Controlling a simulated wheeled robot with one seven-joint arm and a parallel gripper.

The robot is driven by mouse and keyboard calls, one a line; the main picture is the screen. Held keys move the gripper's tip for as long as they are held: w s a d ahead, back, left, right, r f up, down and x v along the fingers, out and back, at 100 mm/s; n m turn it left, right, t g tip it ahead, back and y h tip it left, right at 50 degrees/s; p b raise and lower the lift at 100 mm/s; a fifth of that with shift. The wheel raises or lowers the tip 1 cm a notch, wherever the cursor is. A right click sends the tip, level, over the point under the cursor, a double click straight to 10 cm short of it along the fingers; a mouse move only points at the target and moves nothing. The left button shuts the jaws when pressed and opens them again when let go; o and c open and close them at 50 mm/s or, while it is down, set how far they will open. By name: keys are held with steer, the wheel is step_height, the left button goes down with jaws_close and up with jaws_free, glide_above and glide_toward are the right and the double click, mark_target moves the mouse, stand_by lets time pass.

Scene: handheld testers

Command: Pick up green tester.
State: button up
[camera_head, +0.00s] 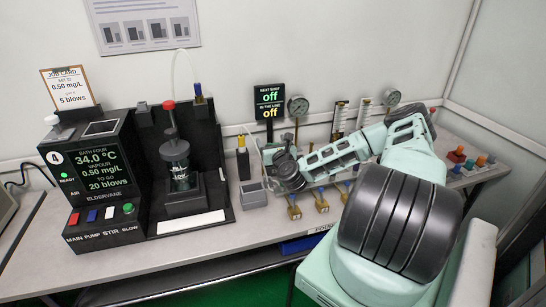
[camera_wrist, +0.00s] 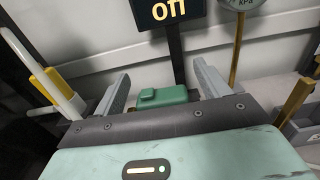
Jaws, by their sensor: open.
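The green tester (camera_wrist: 165,97) shows in the wrist view as a small green block-shaped body. It lies between the two grey fingers of my gripper (camera_wrist: 163,84), with a visible gap on each side. Its lower part is hidden behind the gripper's dark front edge. My gripper is open and holds nothing. In the head view my gripper (camera_head: 268,152) is low over the back of the bench, right of the yellow-topped black tester. I cannot make out the green tester there, where my gripper and arm cover the area.
A yellow-and-white tester (camera_wrist: 45,82) stands close left of my gripper. The off sign (camera_head: 269,103) and a gauge (camera_head: 298,106) stand behind. A grey block (camera_head: 252,194) and brass valves (camera_head: 293,207) are in front. The bath unit (camera_head: 98,180) stands left.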

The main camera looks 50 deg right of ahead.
steer(key=shift+w+d, duration=0.1)
steer(key=shift+w, duration=0.15)
steer(key=c, duration=1.3)
steer(key=shift+c, duration=0.5)
steer(key=shift+r, duration=0.1)
